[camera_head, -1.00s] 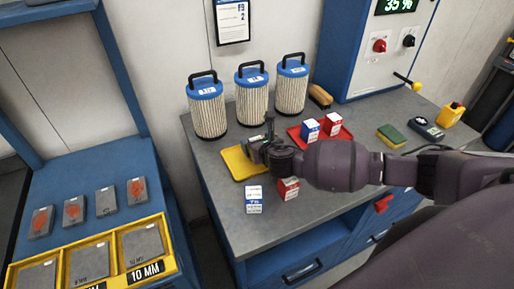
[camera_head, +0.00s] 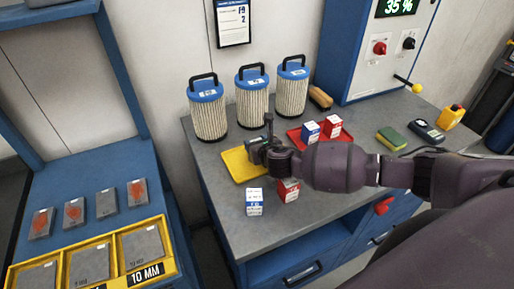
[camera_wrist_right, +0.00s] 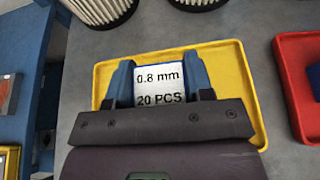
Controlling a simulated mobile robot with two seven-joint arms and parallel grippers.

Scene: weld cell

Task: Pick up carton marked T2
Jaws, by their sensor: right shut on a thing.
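My right gripper (camera_head: 262,152) is over the yellow tray (camera_head: 236,166) on the grey bench and is shut on a carton. In the right wrist view the carton (camera_wrist_right: 160,91) shows a white face reading "0.8 mm 20 PCS", with blue on either side, against the yellow tray (camera_wrist_right: 236,75). No T2 mark shows on this face. In the head view the gripper largely hides this carton, and I cannot tell whether it touches the tray. A blue-and-white carton (camera_head: 254,205) and a red-and-white carton (camera_head: 289,191) stand at the bench front. My left gripper is out of view.
A red tray (camera_head: 318,141) holds a blue-and-white carton (camera_head: 310,132) and a red-and-white carton (camera_head: 333,126). Three tall filters (camera_head: 252,97) stand behind the yellow tray. A sponge (camera_head: 391,136), a meter (camera_head: 427,130) and a yellow bottle (camera_head: 451,116) are at the right.

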